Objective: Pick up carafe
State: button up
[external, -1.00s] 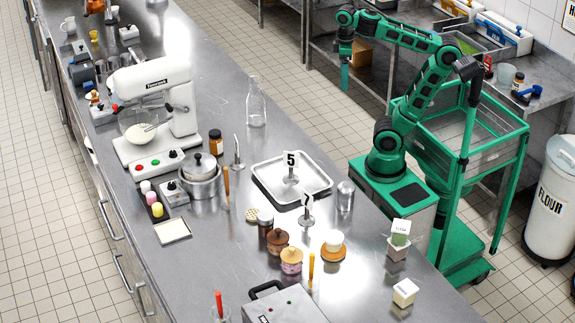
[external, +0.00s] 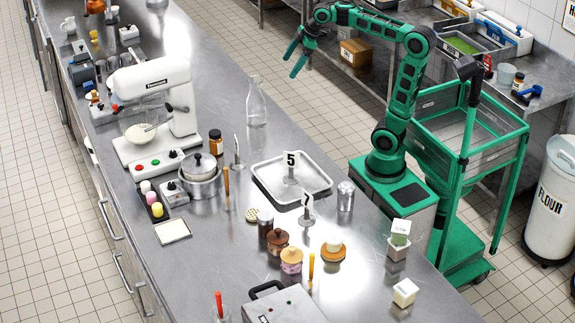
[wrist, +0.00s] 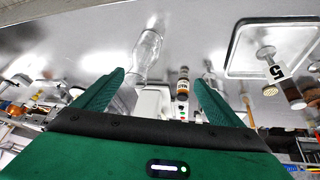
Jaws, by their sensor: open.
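The carafe (external: 256,104) is a clear glass bottle with a narrow neck. It stands upright on the steel counter, right of the white mixer. In the wrist view the carafe (wrist: 147,55) shows beyond my fingers, a little left of the middle of the gap. My gripper (external: 292,62) is open and empty, held in the air to the right of and beyond the carafe, apart from it. Its two green fingers also show in the wrist view (wrist: 158,95). Nothing is between them at close range.
A white mixer (external: 155,85) stands left of the carafe. A brown bottle (external: 215,143) and a steel tray (external: 265,191) with a number 5 stand stand nearer the camera. The counter right around the carafe is clear.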

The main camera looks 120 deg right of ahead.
jog(key=w+d+r+t, duration=0.5)
jog(key=d+t, duration=0.4)
jog(key=d, duration=0.1)
send_near(247, 109)
jog(key=shift+n, duration=0.4)
jog(key=x, duration=0.6)
jog(key=d+f+x, duration=0.1)
jog(key=x, duration=0.3)
jog(key=shift+s, duration=0.3)
jog(key=shift+c, duration=0.6)
jog(key=shift+d+r, duration=0.1)
jog(key=c, duration=1.5)
jog(key=shift+o, duration=0.2)
